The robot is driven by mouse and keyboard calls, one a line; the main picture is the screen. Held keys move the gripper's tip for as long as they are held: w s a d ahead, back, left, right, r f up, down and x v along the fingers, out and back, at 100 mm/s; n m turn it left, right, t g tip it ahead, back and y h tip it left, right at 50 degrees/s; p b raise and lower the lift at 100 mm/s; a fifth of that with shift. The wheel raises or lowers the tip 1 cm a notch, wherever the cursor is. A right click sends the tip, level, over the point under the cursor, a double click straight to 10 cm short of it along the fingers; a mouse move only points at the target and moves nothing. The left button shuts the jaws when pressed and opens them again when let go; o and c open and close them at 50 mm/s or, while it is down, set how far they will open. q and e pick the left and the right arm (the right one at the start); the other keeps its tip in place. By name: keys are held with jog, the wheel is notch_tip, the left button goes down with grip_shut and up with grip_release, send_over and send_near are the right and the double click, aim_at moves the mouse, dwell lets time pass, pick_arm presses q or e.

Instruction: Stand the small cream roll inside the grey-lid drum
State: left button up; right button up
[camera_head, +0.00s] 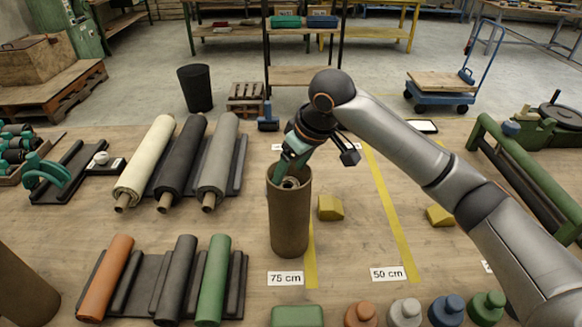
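A brown drum (289,222) stands upright and open in the middle of the table, behind the 75 cm label. No grey lid shows on it. My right gripper (289,172) points down into its mouth with its green fingers at the rim. A small pale round end (291,183) shows inside the mouth by the fingertips; it may be the small cream roll, but most of it is hidden by the drum wall. I cannot tell whether the fingers grip it. My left gripper is out of view.
Large cream (146,162), black (182,162) and grey (218,162) rolls lie at left. Small orange (105,278), dark (176,280) and green (214,280) rolls lie in front. Knobbed pieces, one grey (404,313), line the front edge. Yellow blocks (330,208) flank a yellow line.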

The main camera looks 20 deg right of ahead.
jog(key=v, duration=1.2)
jog(key=shift+r, duration=0.25)
dwell(0.3)
